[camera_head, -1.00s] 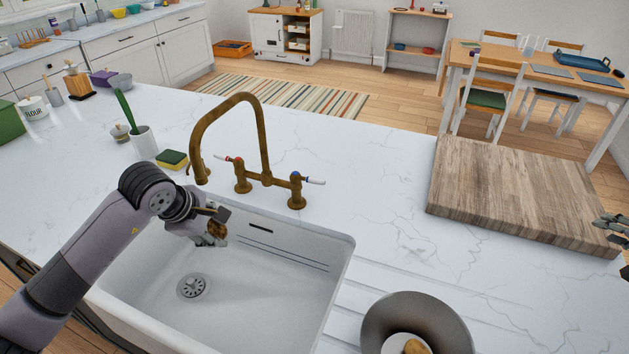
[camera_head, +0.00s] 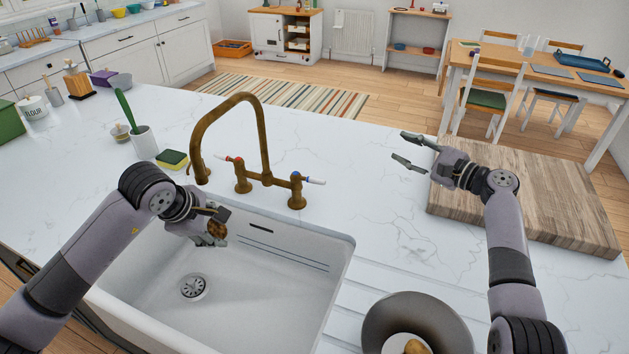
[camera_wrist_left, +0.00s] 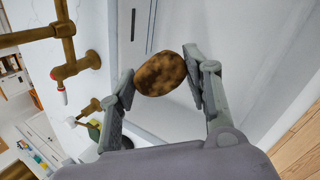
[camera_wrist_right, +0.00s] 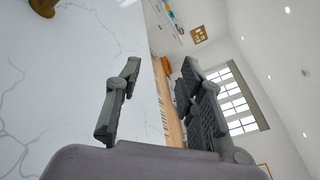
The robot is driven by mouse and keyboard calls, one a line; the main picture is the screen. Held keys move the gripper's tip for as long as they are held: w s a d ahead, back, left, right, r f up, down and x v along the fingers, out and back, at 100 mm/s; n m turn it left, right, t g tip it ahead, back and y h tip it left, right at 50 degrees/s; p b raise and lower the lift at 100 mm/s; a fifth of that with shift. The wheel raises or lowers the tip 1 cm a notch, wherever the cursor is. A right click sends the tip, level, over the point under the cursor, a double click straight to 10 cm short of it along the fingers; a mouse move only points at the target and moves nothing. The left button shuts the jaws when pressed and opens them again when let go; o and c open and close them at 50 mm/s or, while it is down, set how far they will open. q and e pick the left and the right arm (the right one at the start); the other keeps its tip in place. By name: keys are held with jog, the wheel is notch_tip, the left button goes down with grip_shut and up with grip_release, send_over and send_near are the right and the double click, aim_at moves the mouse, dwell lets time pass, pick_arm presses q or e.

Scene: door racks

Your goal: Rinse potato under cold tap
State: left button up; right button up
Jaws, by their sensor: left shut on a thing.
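The potato also shows between the fingers in the left wrist view (camera_wrist_left: 160,74). The brass tap (camera_head: 262,135) stands behind the sink with two levers. The cold lever (camera_head: 315,181), marked blue, is on the right; the red-marked lever (camera_head: 226,158) is on the left. No water stream is visible. My right gripper (camera_head: 405,150) is open and empty, right of the cold lever and above the worktop. Its spread fingers show in the right wrist view (camera_wrist_right: 155,95).
The white sink (camera_head: 270,290) has a drain (camera_head: 193,287). A metal bowl (camera_head: 375,325) holding a potato (camera_head: 414,347) is at the front right. A wooden board (camera_head: 560,205) lies below the right forearm. A sponge (camera_head: 172,160) sits left of the tap.

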aim_at(323, 183)
jog(key=s+a+f+n+g, duration=0.2)
jog(key=s+a+f, duration=0.15)
jog(key=a, duration=0.25)
jog(key=s+a+f+n+g, duration=0.2)
jog(key=a+f, duration=0.3)
jog(key=a, duration=0.2)
jog(key=x, duration=1.1)
jog(key=shift+w+a+r, duration=0.2)
jog(key=shift+r, duration=0.05)
jog(key=shift+c, duration=0.2)
grip_shut()
jog(key=shift+f, duration=0.1)
